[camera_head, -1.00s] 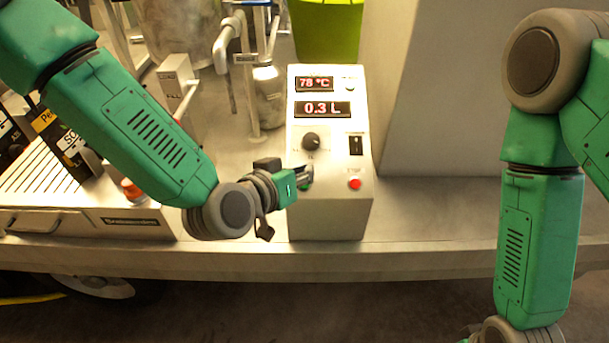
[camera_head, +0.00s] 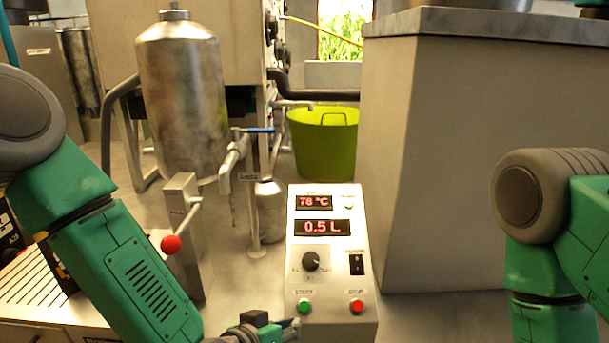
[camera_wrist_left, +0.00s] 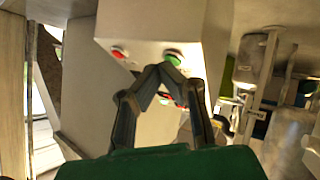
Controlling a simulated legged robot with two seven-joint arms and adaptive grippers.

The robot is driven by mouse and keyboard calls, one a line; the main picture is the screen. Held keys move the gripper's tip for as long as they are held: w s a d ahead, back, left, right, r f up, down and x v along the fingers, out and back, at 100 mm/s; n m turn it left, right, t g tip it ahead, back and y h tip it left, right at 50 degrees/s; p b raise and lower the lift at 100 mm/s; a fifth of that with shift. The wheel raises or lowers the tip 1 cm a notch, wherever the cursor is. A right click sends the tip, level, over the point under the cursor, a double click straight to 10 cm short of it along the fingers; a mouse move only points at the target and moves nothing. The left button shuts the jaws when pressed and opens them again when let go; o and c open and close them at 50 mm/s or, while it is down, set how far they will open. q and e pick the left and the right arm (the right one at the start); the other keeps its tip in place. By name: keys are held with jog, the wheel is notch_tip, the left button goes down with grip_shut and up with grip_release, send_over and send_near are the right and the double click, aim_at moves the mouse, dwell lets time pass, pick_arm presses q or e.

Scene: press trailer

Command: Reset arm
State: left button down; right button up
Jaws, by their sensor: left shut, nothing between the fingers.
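My left gripper (camera_head: 292,326) is at the bottom edge of the head view, just below and left of the green button (camera_head: 304,306) on the control box (camera_head: 330,275). In the left wrist view, its fingertips (camera_wrist_left: 160,72) are together with nothing between them, close to the green button (camera_wrist_left: 174,57). Whether they touch it I cannot tell. The box reads 78 °C and 0.5 L. Its red button (camera_head: 357,306) is right of the green one. My right arm shows at the right edge; its gripper is out of view.
A lever with a red ball knob (camera_head: 171,244) stands left of the box. A metal tank (camera_head: 182,95), a metal bottle (camera_head: 270,210) and a lime-green bucket (camera_head: 325,145) are behind. A large metal block (camera_head: 440,170) stands on the right.

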pick_arm(q)
jog(key=s+a+f+g+y+b, duration=0.2)
jog(key=s+a+f+g+y, duration=0.15)
jog(key=s+a+f, duration=0.9)
jog(key=s+a+f+n+g+y+b, duration=0.1)
jog(key=s+a+f+g, duration=0.4)
jog(key=s+a, duration=0.8)
notch_tip(320, 180, down, 3)
jog(key=shift+s+a+f+n+g+y, duration=0.15)
jog(key=shift+s+n+g+y, duration=0.3)
jog(key=shift+y, duration=0.8)
